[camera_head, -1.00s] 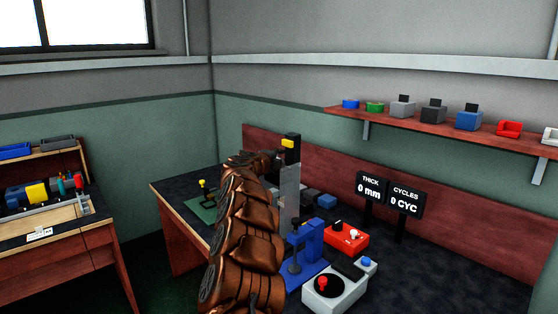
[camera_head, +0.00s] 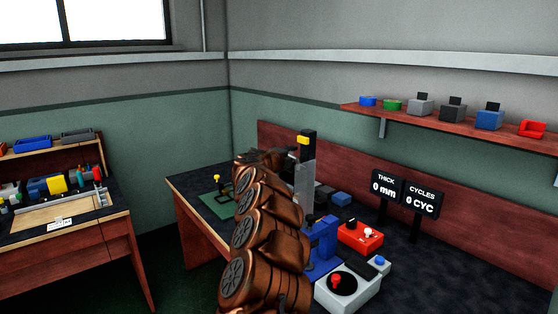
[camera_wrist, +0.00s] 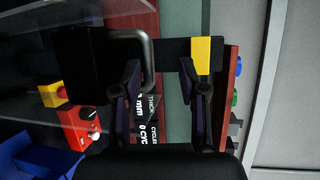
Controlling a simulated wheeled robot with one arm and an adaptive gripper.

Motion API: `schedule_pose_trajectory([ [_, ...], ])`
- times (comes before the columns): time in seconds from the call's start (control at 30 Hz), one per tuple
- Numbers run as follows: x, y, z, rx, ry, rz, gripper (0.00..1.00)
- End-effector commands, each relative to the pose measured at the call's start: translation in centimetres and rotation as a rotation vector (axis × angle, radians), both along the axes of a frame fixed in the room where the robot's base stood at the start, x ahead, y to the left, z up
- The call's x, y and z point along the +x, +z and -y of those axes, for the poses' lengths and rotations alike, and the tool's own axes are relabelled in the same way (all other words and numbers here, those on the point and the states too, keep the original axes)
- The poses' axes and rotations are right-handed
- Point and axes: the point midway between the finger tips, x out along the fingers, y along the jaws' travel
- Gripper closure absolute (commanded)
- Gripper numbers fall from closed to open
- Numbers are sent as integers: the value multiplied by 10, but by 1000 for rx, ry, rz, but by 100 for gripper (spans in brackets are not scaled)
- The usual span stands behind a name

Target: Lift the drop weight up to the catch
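The drop tower (camera_head: 305,185) stands on the bench, a grey upright with a black top and a yellow block (camera_head: 303,140) near its head, perhaps the catch. In the wrist view, turned sideways, a black block (camera_wrist: 85,65), probably the drop weight, carries a bent metal handle (camera_wrist: 150,60). The yellow block (camera_wrist: 207,55) is to the right of the handle. My gripper (camera_wrist: 160,68) is open, its fingers apart with the handle's bar between them, closer to the left finger. Contact cannot be told. In the head view my arm hides the gripper and weight.
A blue press (camera_head: 322,240), a red box with knobs (camera_head: 360,236) and a grey unit with a red knob (camera_head: 340,288) stand in front right of the tower. A clear panel (camera_wrist: 50,30) shows left in the wrist view.

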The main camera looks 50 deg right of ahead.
Motion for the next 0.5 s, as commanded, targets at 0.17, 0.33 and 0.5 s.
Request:
schedule_pose_trajectory([
  [0.17, -3, 3, -16, 3, 1, 0, 61],
  [0.33, -6, 6, -30, 0, 2, 1, 61],
  [0.5, -9, 9, -47, 2, 3, 1, 61],
])
